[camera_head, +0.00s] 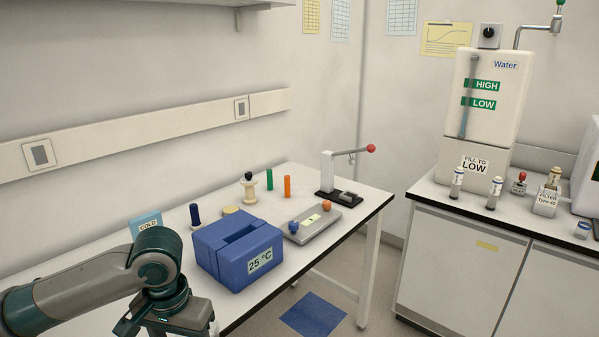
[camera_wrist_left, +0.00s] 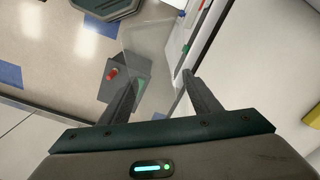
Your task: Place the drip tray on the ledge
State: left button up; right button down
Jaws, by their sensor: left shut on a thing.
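My left gripper (camera_wrist_left: 158,79) is shut on a clear, see-through sheet-like piece (camera_wrist_left: 150,52), which I take for the drip tray. In the left wrist view the piece lies between the two fingers and reaches out beyond their tips. Its edges are faint, so its full shape is hard to tell. In the head view my left wrist is low at the front edge of the table; the fingers and the held piece are out of sight. I cannot tell which surface is the ledge. My right gripper is not in view.
A blue 25 °C block (camera_head: 238,248) stands close right of my left wrist. Behind it are a COLD box (camera_head: 146,222), a grey plate with knobs (camera_head: 312,224) and a lever stand (camera_head: 328,175). A water tank (camera_head: 486,100) stands on the right counter (camera_head: 470,212).

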pick_arm(q)
jog(key=shift+s+d+f+n, duration=0.2)
jog(key=shift+s+n, duration=0.3)
jog(key=shift+s, duration=0.45)
jog(key=shift+s+d+f+n, duration=0.1)
jog(key=shift+s+f+n, duration=0.1)
jog(key=shift+s+n, duration=0.55)
jog(key=shift+s+m, duration=0.2)
jog(key=shift+m, duration=0.05)
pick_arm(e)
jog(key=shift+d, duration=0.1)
